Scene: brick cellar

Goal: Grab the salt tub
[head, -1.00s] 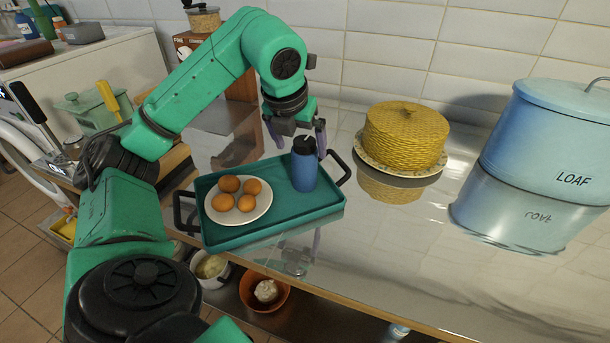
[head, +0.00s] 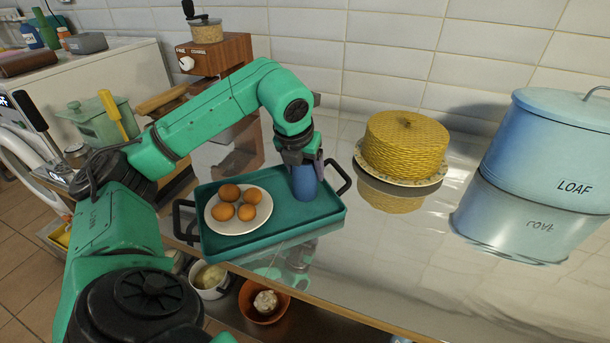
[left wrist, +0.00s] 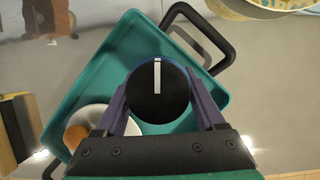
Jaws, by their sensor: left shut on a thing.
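The salt tub, a blue cylinder (head: 303,185), stands upright on the right part of a teal tray (head: 220,250). No label shows on it. Its black lid with a white stripe (left wrist: 158,78) shows from above in the left wrist view; in the head view my gripper covers it. My left gripper (head: 306,172) is down over the tub from above. In the left wrist view its fingers (left wrist: 161,100) are on both sides of the tub, shut on it. My right gripper is not in view.
A white plate (head: 215,225) with several brown eggs stands on the tray, left of the tub. A yellow woven dome (head: 405,143) on a plate and a blue LOAF bin (head: 545,150) stand to the right. A coffee grinder (head: 215,55) is behind. The counter at front right is clear.

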